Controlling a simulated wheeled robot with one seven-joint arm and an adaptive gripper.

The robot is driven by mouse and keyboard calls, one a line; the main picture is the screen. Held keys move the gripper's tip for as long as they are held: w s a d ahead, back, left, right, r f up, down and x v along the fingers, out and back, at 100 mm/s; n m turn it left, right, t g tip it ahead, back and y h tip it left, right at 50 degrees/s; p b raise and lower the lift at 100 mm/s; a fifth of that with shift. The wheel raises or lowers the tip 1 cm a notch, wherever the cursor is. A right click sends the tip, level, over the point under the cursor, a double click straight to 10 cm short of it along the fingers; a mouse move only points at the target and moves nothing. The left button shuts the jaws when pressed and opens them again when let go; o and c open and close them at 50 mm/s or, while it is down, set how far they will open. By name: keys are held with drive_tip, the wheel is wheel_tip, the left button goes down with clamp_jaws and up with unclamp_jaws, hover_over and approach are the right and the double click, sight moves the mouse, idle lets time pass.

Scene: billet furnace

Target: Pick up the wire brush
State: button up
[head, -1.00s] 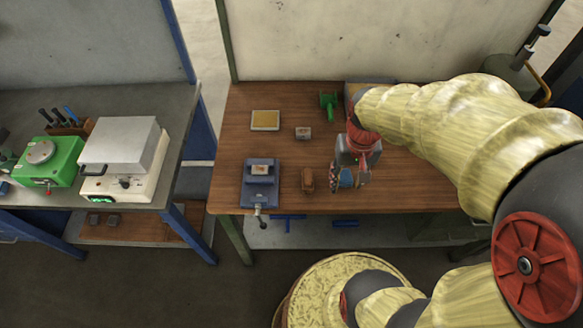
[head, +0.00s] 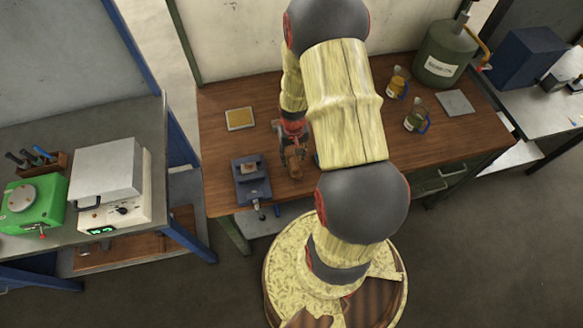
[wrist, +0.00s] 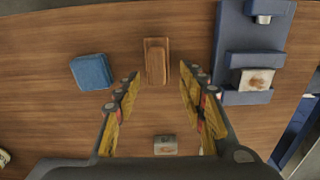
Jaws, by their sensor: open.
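The wire brush seems to be the brown wooden block with a raised grip (wrist: 156,62), lying flat on the brown table in the wrist view. In the head view a brown shape (head: 295,170) shows at my gripper's end, partly covered by it. My gripper (wrist: 160,75) is open and empty, pointing down. In the wrist view the brush lies just beyond and between the two fingertips, with a gap on each side. No contact shows. The brush's bristles are hidden underneath.
A blue vise (wrist: 232,99) holding a small block stands right of the brush in the wrist view; a blue pad (wrist: 91,72) lies left. A small metal block (wrist: 165,145) lies between the finger bases. Two bottles (head: 397,84) (head: 416,120) stand on the table's right part.

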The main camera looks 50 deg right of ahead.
sight(294, 163)
drive_tip(key=f, duration=0.5)
drive_tip(key=shift+s+d, duration=0.1)
drive_tip(key=shift+s, duration=0.1)
drive_tip(key=c, duration=0.4)
clamp_jaws()
